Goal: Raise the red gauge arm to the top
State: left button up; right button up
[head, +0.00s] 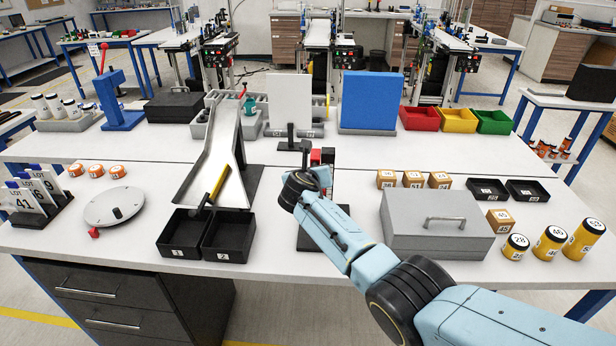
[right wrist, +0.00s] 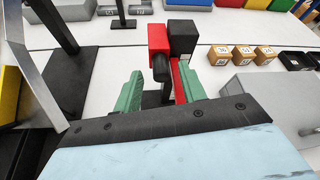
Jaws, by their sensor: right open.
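The gauge stands at the table's middle, partly hidden behind my right arm in the head view. Its red part (head: 315,157) and a black block (head: 328,156) show just above my wrist. In the right wrist view the red block (right wrist: 158,38) sits beside the black block (right wrist: 182,38), with a black knob (right wrist: 160,68) pointing toward me. A red upright strip (right wrist: 179,82) runs below the black block. My right gripper (right wrist: 162,80) is open, its green fingers on either side of the knob and post. Contact cannot be told. My left gripper is not in view.
A white chute (head: 222,160) and black bins (head: 228,238) stand left of the gauge. A grey lidded box (head: 430,218) stands close on the right, with small orange blocks (head: 413,180) behind it. A blue panel (head: 370,100) stands further back.

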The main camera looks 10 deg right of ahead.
jog(key=p+v, duration=0.2)
jog(key=v, duration=1.1)
jog(key=shift+p, duration=0.3)
jog(key=shift+f, duration=0.1)
